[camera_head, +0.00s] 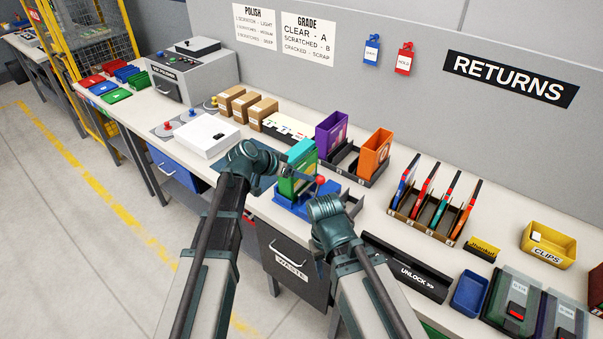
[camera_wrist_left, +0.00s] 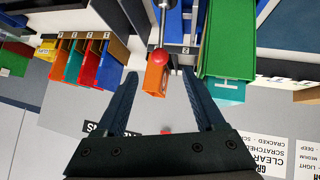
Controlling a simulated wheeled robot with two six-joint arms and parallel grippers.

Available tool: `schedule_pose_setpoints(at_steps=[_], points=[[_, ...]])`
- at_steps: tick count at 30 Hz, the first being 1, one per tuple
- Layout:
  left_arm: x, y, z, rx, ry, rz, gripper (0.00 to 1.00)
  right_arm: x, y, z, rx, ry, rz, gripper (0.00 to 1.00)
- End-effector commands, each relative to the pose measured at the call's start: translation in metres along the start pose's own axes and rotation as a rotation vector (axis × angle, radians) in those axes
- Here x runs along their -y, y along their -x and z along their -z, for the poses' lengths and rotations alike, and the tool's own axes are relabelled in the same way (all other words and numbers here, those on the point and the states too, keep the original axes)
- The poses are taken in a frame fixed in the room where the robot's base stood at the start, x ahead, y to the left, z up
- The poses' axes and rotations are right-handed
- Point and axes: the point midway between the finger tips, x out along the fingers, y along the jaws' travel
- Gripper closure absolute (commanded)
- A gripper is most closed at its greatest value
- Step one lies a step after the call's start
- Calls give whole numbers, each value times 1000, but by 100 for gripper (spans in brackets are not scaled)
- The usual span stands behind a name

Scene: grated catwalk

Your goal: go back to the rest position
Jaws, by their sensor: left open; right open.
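My left gripper (camera_head: 284,171) is open beside the green and teal cases (camera_head: 297,165) that stand in the blue fixture (camera_head: 292,205). A lever with a red ball knob (camera_head: 320,180) is just right of its fingertips. In the left wrist view the open fingers (camera_wrist_left: 160,95) show with the red knob (camera_wrist_left: 158,60) on its rod ahead, near the space between them; contact cannot be told. My right gripper (camera_head: 324,207) is open, lower and to the right, in front of the fixture; its fingertips are largely hidden.
Purple (camera_head: 331,130) and orange (camera_head: 374,153) cases stand in a black rack behind. A divided rack of cases (camera_head: 435,205), a black unlock bar (camera_head: 404,266) and a yellow clips bin (camera_head: 548,243) are to the right. A white box (camera_head: 208,135) is to the left.

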Motion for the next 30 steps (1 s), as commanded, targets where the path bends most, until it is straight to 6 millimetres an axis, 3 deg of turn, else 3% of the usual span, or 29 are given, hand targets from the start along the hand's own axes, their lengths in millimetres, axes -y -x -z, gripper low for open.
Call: schedule_pose_setpoints(at_steps=[11,14,17,21,25,30], points=[[-7,-1,-7,23,4,-2,29,0,0,0,0,0,0,50],[-33,-2,-33,118,24,-3,29,0,0,0,0,0,0,50],[-71,2,-82,292,68,24,29,0,0,0,0,0,0,50],[-112,25,-153,549,148,145,29,0,0,0,0,0,0,50],[-131,56,-200,719,215,304,29,0,0,0,0,0,0,50],[-138,83,-227,816,266,453,29,0,0,0,0,0,0,50]])
